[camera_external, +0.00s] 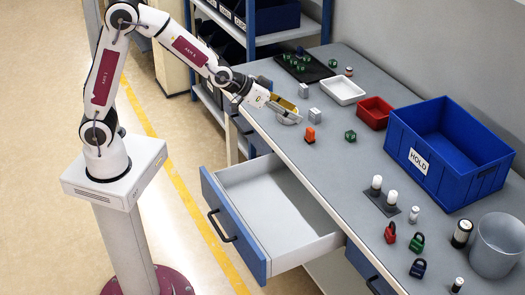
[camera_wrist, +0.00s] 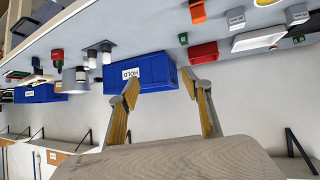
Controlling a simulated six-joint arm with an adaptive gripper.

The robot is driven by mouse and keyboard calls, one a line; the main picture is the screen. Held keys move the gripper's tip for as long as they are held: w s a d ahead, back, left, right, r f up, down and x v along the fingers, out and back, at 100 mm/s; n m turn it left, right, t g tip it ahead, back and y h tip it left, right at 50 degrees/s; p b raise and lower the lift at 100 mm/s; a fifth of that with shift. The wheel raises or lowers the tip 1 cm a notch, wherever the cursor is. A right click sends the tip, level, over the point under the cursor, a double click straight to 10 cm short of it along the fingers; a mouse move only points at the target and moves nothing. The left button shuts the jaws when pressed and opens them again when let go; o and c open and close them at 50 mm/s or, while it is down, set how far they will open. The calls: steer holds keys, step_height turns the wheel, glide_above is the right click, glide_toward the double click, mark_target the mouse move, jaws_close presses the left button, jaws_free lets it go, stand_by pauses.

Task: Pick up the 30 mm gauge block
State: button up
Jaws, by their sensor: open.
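Two small light-grey blocks with label marks stand on the workbench. The nearer block (camera_external: 314,115) also shows at the top of the wrist view (camera_wrist: 235,18). The farther block (camera_external: 303,90) shows in the wrist view's upper right (camera_wrist: 296,14). The marks are too small to read, so I cannot tell which is the 30 mm gauge block. My gripper (camera_external: 291,109) is open and empty, above the bench's left edge, left of both blocks and apart from them. In the wrist view its yellow-padded fingers (camera_wrist: 160,87) are spread with nothing between them.
An orange block (camera_external: 310,135) and a green block (camera_external: 350,135) stand close by. A white tray (camera_external: 342,91), red bin (camera_external: 375,112) and blue HOLD bin (camera_external: 405,145) lie to the right. An open drawer (camera_external: 230,235) juts out below the bench edge.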

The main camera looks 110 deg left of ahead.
steer(key=w+a+f+n+y, duration=0.1)
steer(key=a+f, duration=0.3)
steer(key=a, duration=0.2)
steer(key=a+f+n+y, duration=0.1)
steer(key=a+f+y, duration=0.15)
steer(key=a, duration=0.35)
steer(key=n+g+y, duration=0.1)
steer(key=n+y, duration=0.1)
glide_toward(312, 113)
steer(key=x, duration=0.4)
steer(key=shift+a+r, duration=0.1)
steer(key=shift+r, duration=0.25)
steer(key=shift+x, duration=1.3)
steer(key=shift+w+f, duration=0.1)
steer(key=shift+f+x, duration=0.2)
steer(key=shift+x, duration=2.3)
steer(key=c, duration=1.3)
